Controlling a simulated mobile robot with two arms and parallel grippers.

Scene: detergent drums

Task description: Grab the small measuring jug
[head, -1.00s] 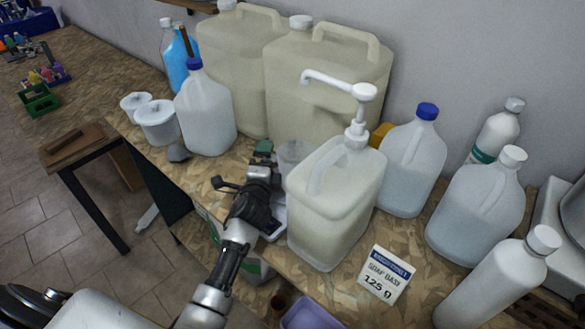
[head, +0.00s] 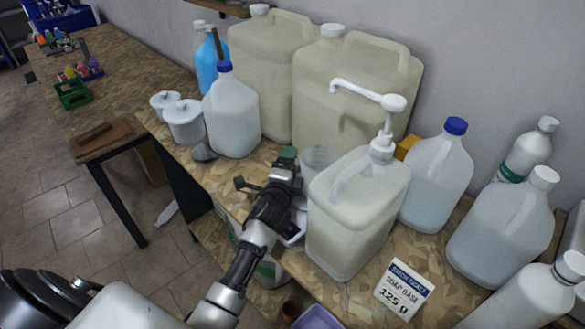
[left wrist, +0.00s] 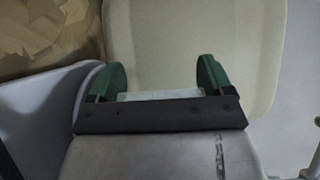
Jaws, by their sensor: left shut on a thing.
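The small measuring jug (head: 320,157) is a clear, see-through vessel at the middle of the bench, partly hidden behind the pump container. My left gripper (head: 287,158), with green fingertips, is at the jug's left side in the head view. In the left wrist view my left gripper (left wrist: 162,78) has its green fingers apart with a pale strip of the jug (left wrist: 160,94) between them. It is shut on the jug; which part it grips is unclear. I cannot tell whether the jug is lifted. My right gripper is not in view.
A cream pump container (head: 355,215) stands close at the right of my gripper. Large beige drums (head: 355,95) stand behind. A blue-capped jug (head: 232,115) and white tubs (head: 185,122) are left.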

